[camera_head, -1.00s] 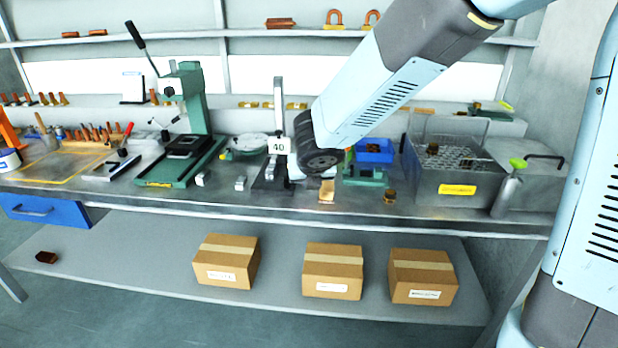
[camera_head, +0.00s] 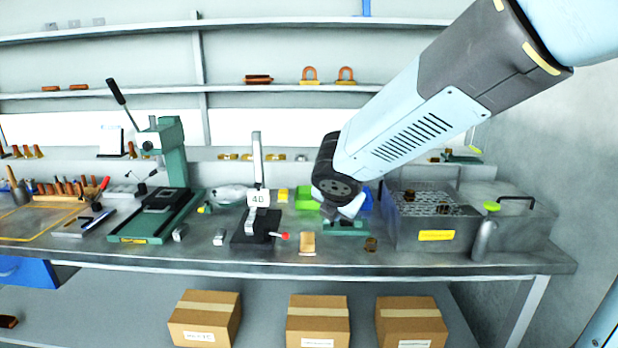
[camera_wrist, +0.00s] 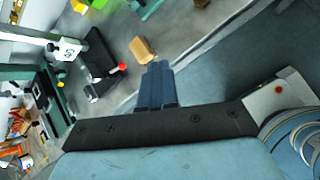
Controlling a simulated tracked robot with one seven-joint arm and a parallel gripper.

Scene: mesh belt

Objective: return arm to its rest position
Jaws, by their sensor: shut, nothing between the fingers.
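My arm reaches in from the upper right in the head view, and its dark wrist joint hangs in front of the bench. In the wrist view my gripper (camera_wrist: 157,84) shows its blue fingers together, with nothing between them. The fingertips point toward the bench's front edge, near a small tan block (camera_wrist: 142,49), apart from it as far as I can tell. In the head view the gripper is mostly hidden behind the wrist joint.
The workbench (camera_head: 270,262) holds a green press (camera_head: 165,180), a black stand with a "40" tag (camera_head: 258,198), the tan block (camera_head: 307,243) and a metal mesh-topped tank (camera_head: 430,225). Cardboard boxes (camera_head: 318,322) sit on the lower shelf. A wall shelf (camera_head: 370,87) runs behind.

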